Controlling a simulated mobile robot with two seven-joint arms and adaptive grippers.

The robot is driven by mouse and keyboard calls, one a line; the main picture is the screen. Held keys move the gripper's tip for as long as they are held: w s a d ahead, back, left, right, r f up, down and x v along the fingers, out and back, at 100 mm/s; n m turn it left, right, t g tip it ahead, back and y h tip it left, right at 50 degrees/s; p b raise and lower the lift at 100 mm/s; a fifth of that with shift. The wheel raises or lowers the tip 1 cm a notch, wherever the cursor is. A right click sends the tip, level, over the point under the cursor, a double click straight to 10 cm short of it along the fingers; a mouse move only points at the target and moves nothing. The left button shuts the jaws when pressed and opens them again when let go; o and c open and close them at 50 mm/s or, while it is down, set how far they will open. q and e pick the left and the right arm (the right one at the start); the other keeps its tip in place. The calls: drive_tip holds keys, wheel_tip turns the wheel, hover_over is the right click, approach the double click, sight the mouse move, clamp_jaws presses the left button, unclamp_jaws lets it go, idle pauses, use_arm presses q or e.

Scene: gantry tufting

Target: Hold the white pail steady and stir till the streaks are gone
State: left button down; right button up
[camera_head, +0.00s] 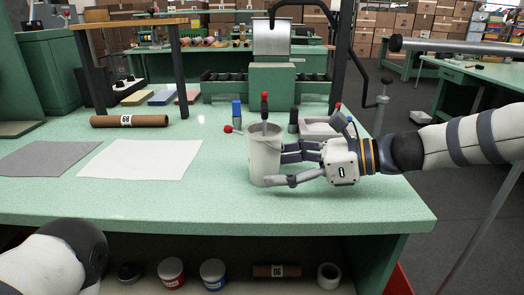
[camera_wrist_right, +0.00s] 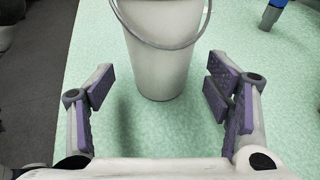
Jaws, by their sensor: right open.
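The white pail (camera_head: 264,160) stands upright on the green speckled bench (camera_head: 330,209), near its front. It also shows in the wrist view (camera_wrist_right: 160,50), with its wire handle hanging across the near side. A red-topped stick (camera_head: 264,106) rises at the pail's mouth; whether it stands in the pail or behind it is unclear. The pail's contents are hidden. My right gripper (camera_head: 276,166) is open, coming from the right, its fingers on either side of the pail. In the wrist view gaps show between the pads and the pail. My left gripper is out of view.
A white sheet (camera_head: 140,158) and a grey sheet (camera_head: 45,158) lie left on the bench. A brown roll (camera_head: 130,121) lies behind them. A blue-capped bottle (camera_head: 236,112) and a pale tray (camera_head: 318,128) stand close behind the pail. Tins (camera_head: 171,273) sit on the shelf below.

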drive_tip(key=shift+x, duration=1.4)
drive_tip(key=shift+r, duration=0.2)
drive_tip(key=c, duration=0.9)
